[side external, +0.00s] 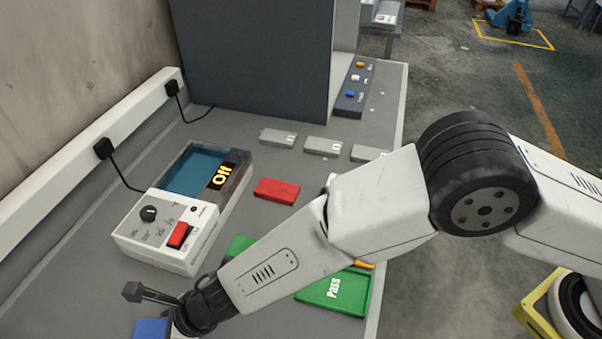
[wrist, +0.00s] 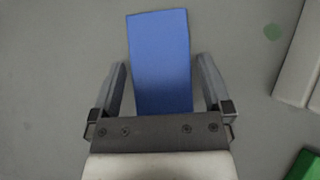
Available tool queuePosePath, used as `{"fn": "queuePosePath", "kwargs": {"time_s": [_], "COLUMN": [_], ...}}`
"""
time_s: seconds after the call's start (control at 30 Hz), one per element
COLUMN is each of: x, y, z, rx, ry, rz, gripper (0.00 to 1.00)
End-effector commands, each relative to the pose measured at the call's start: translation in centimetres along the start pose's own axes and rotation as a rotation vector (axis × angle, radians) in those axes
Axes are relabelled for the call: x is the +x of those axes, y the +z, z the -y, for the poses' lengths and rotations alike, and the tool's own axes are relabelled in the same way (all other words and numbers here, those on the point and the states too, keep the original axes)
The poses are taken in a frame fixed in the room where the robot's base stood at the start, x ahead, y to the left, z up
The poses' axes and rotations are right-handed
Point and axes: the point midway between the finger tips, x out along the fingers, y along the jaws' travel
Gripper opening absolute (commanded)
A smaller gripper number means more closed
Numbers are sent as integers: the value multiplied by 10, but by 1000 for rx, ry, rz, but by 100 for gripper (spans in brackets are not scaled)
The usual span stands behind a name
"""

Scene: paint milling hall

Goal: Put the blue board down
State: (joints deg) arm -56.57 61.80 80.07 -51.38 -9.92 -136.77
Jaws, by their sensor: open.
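The blue board (wrist: 160,62) lies flat on the grey table in the wrist view. It reaches in between the two fingers of my gripper (wrist: 161,85), which are open, with a gap showing on each side of the board. In the side external view only a part of the blue board (side external: 150,329) shows at the bottom edge, beside the end of my gripper (side external: 140,294). My wrist and the frame's edge hide the rest of it there.
A white control box (side external: 165,232) with a red switch and a bath marked "Off" stands at the left. A red board (side external: 277,190) lies mid-table. A green tray marked "Pass" (side external: 318,307) is partly behind my arm. Grey blocks (side external: 323,146) lie further back, before a dark cabinet (side external: 255,55).

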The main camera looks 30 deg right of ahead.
Motion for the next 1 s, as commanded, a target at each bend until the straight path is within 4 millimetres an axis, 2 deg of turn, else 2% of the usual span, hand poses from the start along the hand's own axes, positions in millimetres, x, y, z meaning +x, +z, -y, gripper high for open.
{"fn": "queuePosePath", "kwargs": {"time_s": [0.53, 0.8, 0.83, 1.0], "x": [1, 1, 1, 1], "y": [0, 1, 1, 1], "z": [0, 0, 0, 0], "rx": [0, -1, -1, -1], "ry": [0, 0, 0, 0], "rz": [1, 1, 1, 1], "gripper": [100, 14, 12, 11]}}
